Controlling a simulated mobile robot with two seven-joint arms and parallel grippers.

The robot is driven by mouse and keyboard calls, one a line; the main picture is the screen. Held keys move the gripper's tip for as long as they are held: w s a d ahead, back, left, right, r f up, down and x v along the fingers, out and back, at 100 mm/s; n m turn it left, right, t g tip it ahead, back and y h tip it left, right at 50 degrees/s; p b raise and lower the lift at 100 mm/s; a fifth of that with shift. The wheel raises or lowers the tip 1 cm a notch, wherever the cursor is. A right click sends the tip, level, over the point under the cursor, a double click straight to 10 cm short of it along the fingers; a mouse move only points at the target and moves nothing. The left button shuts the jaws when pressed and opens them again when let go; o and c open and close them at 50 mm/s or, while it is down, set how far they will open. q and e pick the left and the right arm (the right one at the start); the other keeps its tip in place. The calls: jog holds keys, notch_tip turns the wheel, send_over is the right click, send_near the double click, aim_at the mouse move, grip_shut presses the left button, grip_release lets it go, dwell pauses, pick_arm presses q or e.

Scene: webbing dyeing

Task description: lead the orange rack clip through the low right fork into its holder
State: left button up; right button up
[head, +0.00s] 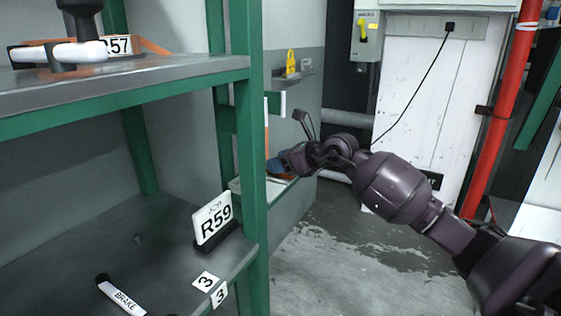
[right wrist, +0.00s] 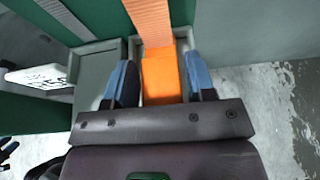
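The orange rack clip (right wrist: 162,78) hangs on a wide orange strap (right wrist: 152,20) and lies between the two fingers of my right gripper (right wrist: 163,85) in the right wrist view. The blue-tipped fingers stand one on each side of it, with narrow gaps showing, so the gripper looks open. A pale grey tray-like holder (right wrist: 100,75) lies around and under the clip; I cannot tell how deep the clip sits. In the head view the right gripper (head: 280,166) is partly behind the green post.
The green shelf rack (head: 252,150) fills the left, its post close to my right gripper. A red pipe (head: 497,120) stands at right. The floor between is free.

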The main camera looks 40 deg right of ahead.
jog(key=shift+o, duration=1.4)
jog(key=shift+s, duration=0.1)
jog(key=shift+s+d+r, duration=0.15)
jog(key=shift+s+r, duration=0.05)
jog(key=p+v, duration=0.2)
jog(key=v, duration=0.8)
